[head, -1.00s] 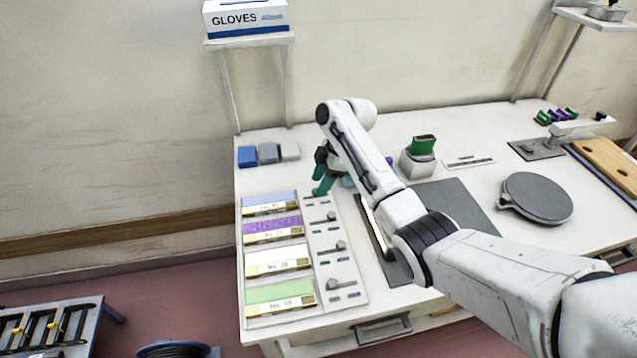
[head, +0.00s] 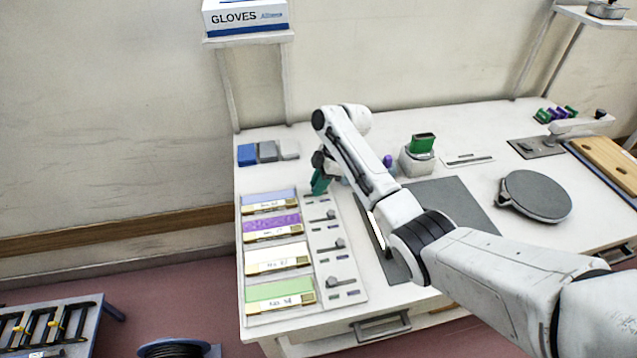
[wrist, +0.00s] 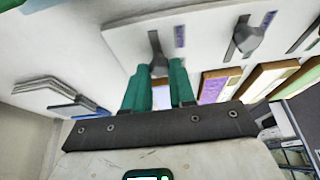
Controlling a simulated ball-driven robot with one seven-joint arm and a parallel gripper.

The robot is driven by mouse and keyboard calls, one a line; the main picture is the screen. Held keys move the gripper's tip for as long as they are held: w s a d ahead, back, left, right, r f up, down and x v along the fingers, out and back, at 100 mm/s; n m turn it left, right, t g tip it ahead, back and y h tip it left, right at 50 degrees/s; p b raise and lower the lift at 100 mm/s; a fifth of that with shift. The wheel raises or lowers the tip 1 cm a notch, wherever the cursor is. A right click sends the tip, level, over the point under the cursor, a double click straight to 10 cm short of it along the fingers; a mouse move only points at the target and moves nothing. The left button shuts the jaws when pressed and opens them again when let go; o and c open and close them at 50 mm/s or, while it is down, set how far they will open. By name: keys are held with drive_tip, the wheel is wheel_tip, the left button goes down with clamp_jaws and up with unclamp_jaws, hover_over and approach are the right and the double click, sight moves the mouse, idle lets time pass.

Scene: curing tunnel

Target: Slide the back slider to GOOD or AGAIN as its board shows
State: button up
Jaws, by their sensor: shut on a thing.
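My gripper (head: 319,186) is over the back end of the slider panel (head: 345,283). In the wrist view its green fingers (wrist: 158,76) are shut on the knob of the back slider (wrist: 157,58), which sits in a dark slot. A purple mark (wrist: 180,36) lies beside that slot; its word is too small to read. The back board (head: 268,196) has a pale lilac face and a gold-edged label I cannot read. In the head view my gripper hides most of the back slider.
Purple (head: 271,222), white (head: 277,256) and green (head: 279,290) boards stand in front, each with its own slider. Blue (head: 247,155) and grey (head: 268,151) blocks lie behind. A green-topped stamp (head: 422,145) and a round grey plate (head: 537,195) are to the right.

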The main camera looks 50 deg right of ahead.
clamp_jaws()
drive_tip(key=shift+w+a, duration=0.75)
drive_tip(key=shift+a, duration=0.3)
drive_tip(key=o, duration=0.9)
unclamp_jaws()
drive_tip(key=shift+c, duration=0.2)
drive_tip(key=b+v, duration=0.1)
drive_tip(key=v, duration=0.9)
drive_tip(key=shift+r, duration=0.35)
drive_tip(key=shift+s+d, duration=0.1)
drive_tip(key=shift+s, duration=0.05)
